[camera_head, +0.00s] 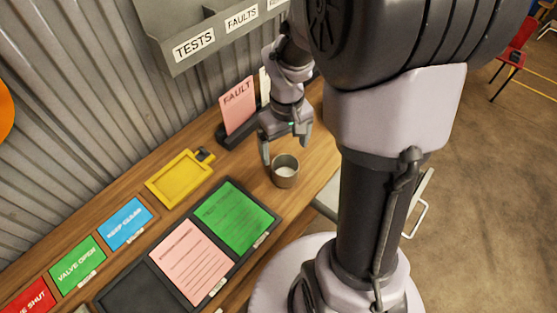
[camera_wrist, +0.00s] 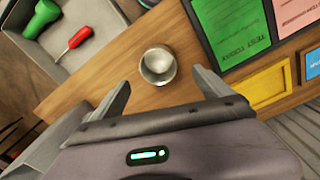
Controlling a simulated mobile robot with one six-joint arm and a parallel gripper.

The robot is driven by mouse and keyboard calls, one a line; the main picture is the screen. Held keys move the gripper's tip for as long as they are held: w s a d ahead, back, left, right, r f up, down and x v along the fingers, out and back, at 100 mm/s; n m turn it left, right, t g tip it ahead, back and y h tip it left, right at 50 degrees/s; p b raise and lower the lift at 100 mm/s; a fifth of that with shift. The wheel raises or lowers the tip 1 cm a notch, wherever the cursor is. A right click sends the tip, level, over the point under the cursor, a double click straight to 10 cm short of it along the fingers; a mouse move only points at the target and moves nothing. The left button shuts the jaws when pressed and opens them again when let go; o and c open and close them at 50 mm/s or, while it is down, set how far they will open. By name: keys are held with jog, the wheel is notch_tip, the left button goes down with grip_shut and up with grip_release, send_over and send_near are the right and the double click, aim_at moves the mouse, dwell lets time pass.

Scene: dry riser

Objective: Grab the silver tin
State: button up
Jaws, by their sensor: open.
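The silver tin (camera_head: 285,171) is a small, round, open-topped cup standing upright on the wooden bench (camera_head: 316,160).
A tray with green and pink cards (camera_head: 237,218) lies close to the tin. A yellow frame (camera_head: 180,179) is farther left. A pink FAULT card (camera_head: 238,105) stands behind. A grey drawer (camera_wrist: 88,45) holds a red screwdriver (camera_wrist: 80,39) and a green object (camera_wrist: 42,19).

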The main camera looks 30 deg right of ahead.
jog(key=b, duration=0.2)
send_near(285, 171)
jog(key=shift+s+a+f, duration=0.7)
jog(key=shift+s+f, duration=0.15)
jog(key=shift+s, duration=0.1)
notch_tip(285, 171, down, 5)
jog(key=b, duration=0.3)
jog(key=shift+d+f, duration=0.1)
jog(key=shift+d, duration=0.05)
jog(key=shift+r, duration=0.2)
jog(key=c, duration=1.5)
